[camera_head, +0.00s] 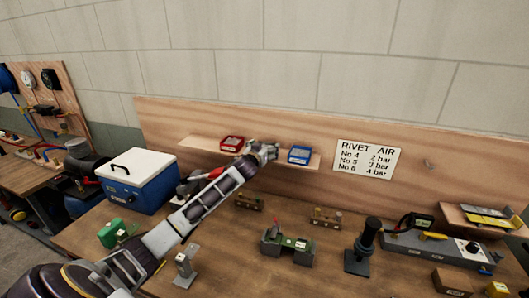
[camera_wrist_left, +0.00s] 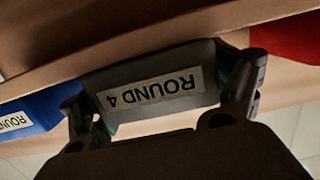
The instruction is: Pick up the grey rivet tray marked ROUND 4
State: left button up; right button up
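The grey rivet tray (camera_wrist_left: 150,88) shows in the left wrist view, its white ROUND 4 label upside down in the picture. My left gripper (camera_wrist_left: 165,100) has one finger at each end of the tray. The fingers lie close against its ends, but I cannot tell whether they press on it. In the head view my left gripper (camera_head: 266,152) is at the wooden shelf, between a red tray (camera_head: 232,144) and a blue tray (camera_head: 300,155), and hides most of the grey tray. My right gripper is not in view.
The blue tray (camera_wrist_left: 35,112) and the red tray (camera_wrist_left: 288,38) flank the grey one closely in the wrist view. The shelf (camera_head: 196,146) is fixed to a wooden backboard. Below, the bench holds a blue-white box (camera_head: 140,182), a green fixture (camera_head: 287,246) and several small blocks.

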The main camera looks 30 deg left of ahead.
aim_at(265, 146)
pick_arm(q)
jog(key=c, duration=0.7)
jog(key=shift+r, duration=0.15)
notch_tip(265, 146, up, 8)
jog(key=shift+f+b, duration=0.1)
jog(key=shift+b, duration=0.75)
jog(key=shift+r, duration=0.95)
